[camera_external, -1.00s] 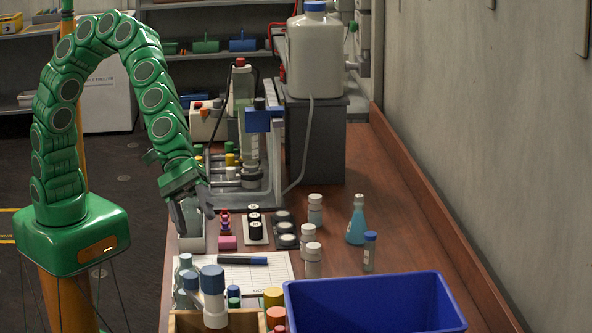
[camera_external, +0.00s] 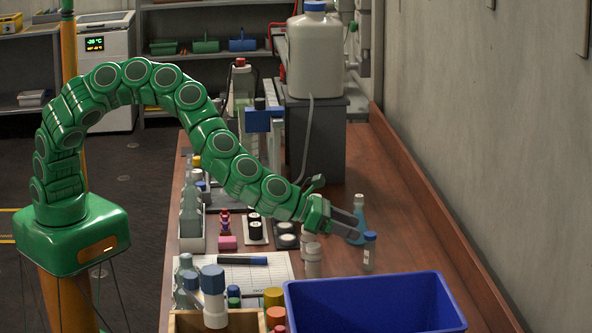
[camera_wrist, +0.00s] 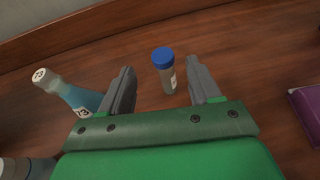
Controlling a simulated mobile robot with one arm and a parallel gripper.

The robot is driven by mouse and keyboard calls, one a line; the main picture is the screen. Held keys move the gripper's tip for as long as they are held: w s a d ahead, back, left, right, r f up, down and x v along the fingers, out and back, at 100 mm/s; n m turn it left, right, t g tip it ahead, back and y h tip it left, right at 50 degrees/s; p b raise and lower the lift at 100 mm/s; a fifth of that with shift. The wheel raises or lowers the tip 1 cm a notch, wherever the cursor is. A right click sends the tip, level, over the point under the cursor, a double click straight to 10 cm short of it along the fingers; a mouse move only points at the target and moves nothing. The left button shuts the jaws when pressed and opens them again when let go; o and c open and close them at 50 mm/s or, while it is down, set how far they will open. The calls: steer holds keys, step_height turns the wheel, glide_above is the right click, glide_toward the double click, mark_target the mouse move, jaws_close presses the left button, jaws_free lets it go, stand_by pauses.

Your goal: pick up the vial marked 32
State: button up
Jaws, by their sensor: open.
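A small clear vial with a blue cap (camera_external: 369,255) stands upright on the bench, left of the wall edge and behind the blue bin. In the wrist view the blue-capped vial (camera_wrist: 165,75) shows in the gap between my fingers, beyond them, with a pale label turned to the side. I cannot read a 32 on it. My gripper (camera_external: 359,230) is open and empty, just left of and above this vial; its fingers also show in the wrist view (camera_wrist: 163,85).
A flask of blue liquid (camera_wrist: 77,97) stands close beside my left finger in the wrist view; it also shows behind my gripper (camera_external: 359,204). The blue bin (camera_external: 380,285) is in front. A wooden ledge (camera_external: 430,215) runs along the wall. Bare bench lies right of the vial.

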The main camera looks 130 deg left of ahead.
mark_target(367, 234)
steer(key=shift+x, duration=3.85)
steer(key=shift+d, duration=0.1)
steer(key=c, duration=1.1)
